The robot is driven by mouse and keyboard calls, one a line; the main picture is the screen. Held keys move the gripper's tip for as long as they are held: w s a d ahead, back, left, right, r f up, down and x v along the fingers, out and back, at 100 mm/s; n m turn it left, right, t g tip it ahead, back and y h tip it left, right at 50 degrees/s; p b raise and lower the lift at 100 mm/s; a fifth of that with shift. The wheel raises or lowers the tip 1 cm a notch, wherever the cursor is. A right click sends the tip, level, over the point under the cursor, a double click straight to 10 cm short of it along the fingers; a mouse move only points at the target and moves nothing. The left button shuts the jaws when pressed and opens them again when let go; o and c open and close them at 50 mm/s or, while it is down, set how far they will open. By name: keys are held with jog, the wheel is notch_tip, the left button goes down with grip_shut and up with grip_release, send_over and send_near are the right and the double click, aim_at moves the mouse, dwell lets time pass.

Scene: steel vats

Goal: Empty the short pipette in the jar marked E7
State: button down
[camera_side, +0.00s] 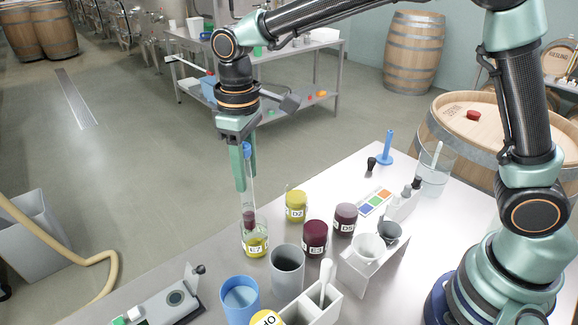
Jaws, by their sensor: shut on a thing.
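My gripper (245,168) points down and is shut on a pipette with a blue top. The pipette (249,198) hangs upright, a clear tube with dark red liquid in its lower part. Its lower end overlaps the mouth of the jar marked E7 (256,246); this single view does not show clearly how deep it reaches. The jar is clear, with yellow-green liquid low inside, and stands on the table's left side. No second pipette shows clearly for comparing length.
Jars D2 (296,206), E3 (315,238) and D5 (345,217) stand to the right. A grey cup (287,270) and blue cup (239,296) stand in front. A white funnel stand (373,269) is further right. Table left of E7 is an edge.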

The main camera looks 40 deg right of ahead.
jog(key=shift+w+a, duration=0.25)
jog(key=shift+w, duration=0.2)
dwell(1.9)
jog(key=shift+s+d, duration=0.2)
jog(key=shift+s, duration=0.15)
dwell(2.7)
jog(key=shift+r, duration=0.1)
jog(key=shift+r, duration=2.45)
